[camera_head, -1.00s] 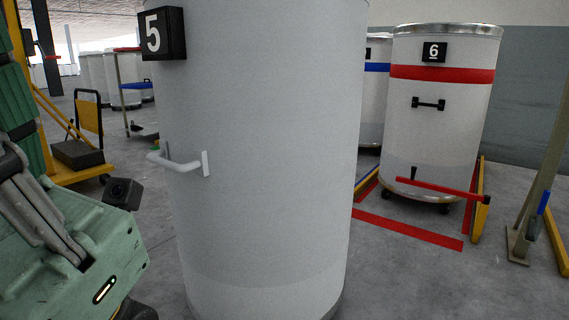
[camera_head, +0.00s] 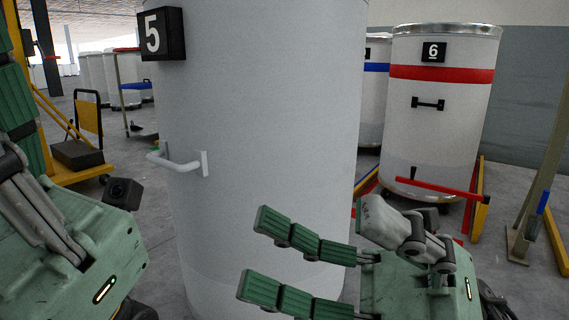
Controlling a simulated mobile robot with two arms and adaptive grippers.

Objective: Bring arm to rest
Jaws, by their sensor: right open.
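My right gripper (camera_head: 258,254) is in the lower right, in front of the large white can marked 5 (camera_head: 265,120). Its green segmented fingers are spread apart and point left, with nothing between them. I cannot tell whether the fingers touch the can. A white handle (camera_head: 180,162) sticks out from the can's left side, up and left of the right gripper. A green part of my left arm (camera_head: 75,250) shows at the lower left. The left gripper's fingertips are not clear there.
A white can marked 6 (camera_head: 435,125) with a red band stands at the back right, with a red bar (camera_head: 440,188) low in front. A yellow cart (camera_head: 75,150) stands at the left. A post (camera_head: 540,190) is at the far right. Grey floor shows between them.

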